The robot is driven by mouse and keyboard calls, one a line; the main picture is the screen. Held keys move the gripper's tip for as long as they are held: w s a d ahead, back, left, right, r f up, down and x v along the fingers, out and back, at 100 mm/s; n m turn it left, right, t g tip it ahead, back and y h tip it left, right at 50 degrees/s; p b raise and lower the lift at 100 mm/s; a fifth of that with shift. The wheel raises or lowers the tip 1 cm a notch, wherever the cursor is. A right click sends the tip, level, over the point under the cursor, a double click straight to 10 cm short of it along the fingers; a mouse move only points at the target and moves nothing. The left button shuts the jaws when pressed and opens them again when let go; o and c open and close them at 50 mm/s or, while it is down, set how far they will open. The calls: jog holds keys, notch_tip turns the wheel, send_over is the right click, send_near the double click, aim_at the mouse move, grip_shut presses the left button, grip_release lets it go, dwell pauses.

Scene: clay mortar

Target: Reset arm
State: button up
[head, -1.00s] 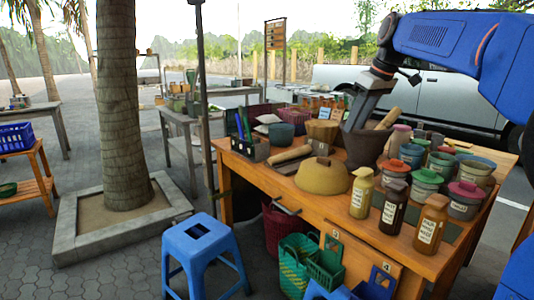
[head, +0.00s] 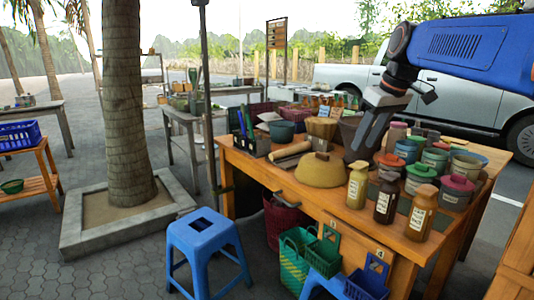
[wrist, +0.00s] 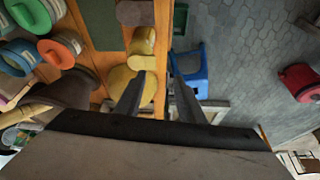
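My gripper (head: 352,158) hangs from the blue arm over the wooden table, pointing down in front of the mortar. In the wrist view my gripper (wrist: 156,75) shows two dark fingers apart with nothing held between them. The dark clay mortar (head: 349,129) stands on the table, partly hidden behind my gripper; it also shows in the wrist view (wrist: 72,92) at the left. A tan wooden stick, probably the pestle (wrist: 25,114), shows beside the mortar there.
The table (head: 318,203) is crowded: a tan domed lid (head: 320,172), labelled bottles (head: 419,212) and several lidded jars (head: 457,190). A blue stool (head: 205,240) stands left of it, near a palm trunk (head: 125,110). Paved floor lies open at the left.

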jog(key=s+d+f+m+t+h, duration=0.1)
jog(key=s+f+m, duration=0.4)
jog(key=s+f, duration=2.1)
jog(key=s+d+h, duration=0.1)
jog(key=s, duration=0.3)
jog(key=shift+d+f+m, duration=0.15)
jog(key=shift+f+m, duration=0.15)
jog(key=shift+f, duration=0.1)
